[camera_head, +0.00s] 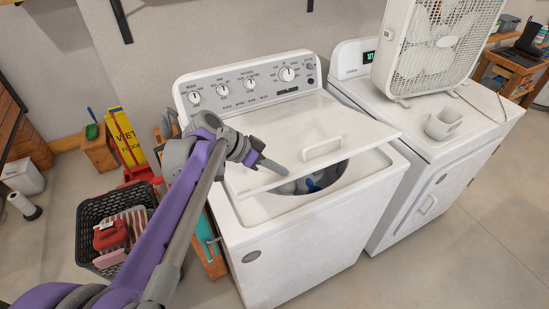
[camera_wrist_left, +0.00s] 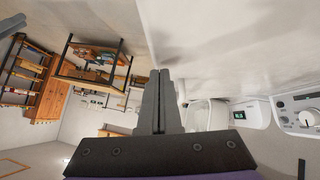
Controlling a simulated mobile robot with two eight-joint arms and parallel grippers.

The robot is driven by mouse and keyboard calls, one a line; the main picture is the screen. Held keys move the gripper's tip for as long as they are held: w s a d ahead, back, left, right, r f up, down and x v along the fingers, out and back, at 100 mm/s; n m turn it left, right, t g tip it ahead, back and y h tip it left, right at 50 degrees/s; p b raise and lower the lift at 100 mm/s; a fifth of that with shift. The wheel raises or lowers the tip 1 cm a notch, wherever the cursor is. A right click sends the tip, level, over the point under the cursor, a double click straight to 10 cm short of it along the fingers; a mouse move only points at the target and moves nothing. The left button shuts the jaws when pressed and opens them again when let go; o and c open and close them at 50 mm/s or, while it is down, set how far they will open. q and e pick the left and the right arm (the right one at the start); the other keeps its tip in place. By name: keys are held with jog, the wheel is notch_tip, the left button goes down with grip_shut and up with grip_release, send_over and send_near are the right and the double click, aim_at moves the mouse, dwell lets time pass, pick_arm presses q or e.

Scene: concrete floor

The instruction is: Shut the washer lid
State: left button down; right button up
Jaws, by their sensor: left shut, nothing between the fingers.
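The white top-load washer (camera_head: 300,255) stands in the middle of the head view. Its lid (camera_head: 290,133) is tilted partly open at a low angle, with a gap at the front edge. A handle (camera_head: 322,148) shows on the lid's top. Through the gap the dark drum opening shows, with something blue and white inside. My left gripper (camera_head: 274,166) is shut and empty at the lid's front left part; I cannot tell if it touches. In the left wrist view my shut fingers (camera_wrist_left: 159,100) point towards a broad white surface. My right gripper is not in view.
A white dryer (camera_head: 425,170) stands to the right, bearing a box fan (camera_head: 435,50) and a white cup (camera_head: 443,123). On the left are a black basket (camera_head: 90,215) and a yellow wet floor sign (camera_head: 125,138). The floor in front of the dryer is clear.

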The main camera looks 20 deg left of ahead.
pick_arm(q)
jog(key=shift+f, duration=0.25)
